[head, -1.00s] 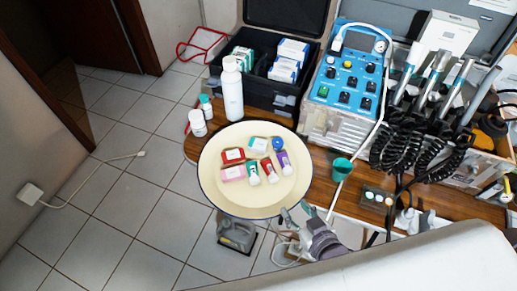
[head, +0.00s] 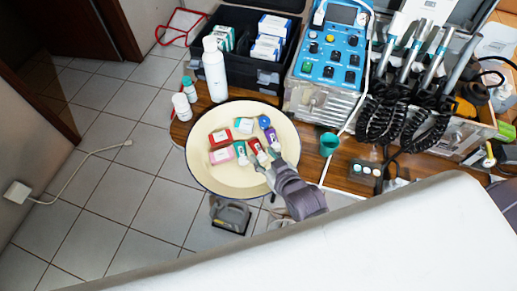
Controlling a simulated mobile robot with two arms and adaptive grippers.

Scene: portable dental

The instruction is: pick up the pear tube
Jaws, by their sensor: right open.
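A round cream tray (head: 213,182) with a dark rim holds several small tubes and boxes. A green and white tube (head: 241,153), a red and white tube (head: 257,149) and a purple and white tube (head: 271,136) stand out in it. The labels are too small to read, so I cannot tell which is the pear tube. My right gripper (head: 266,163) is open over the right part of the tray, close to the lower end of the red tube. I cannot tell whether it touches it. My left gripper is not in view.
Red (head: 220,136) and pink (head: 221,156) boxes and a blue round item (head: 264,121) share the tray. A white bottle (head: 215,72) stands behind it. A teal cup (head: 329,144) is at its right. A blue control unit (head: 330,58) stands farther back.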

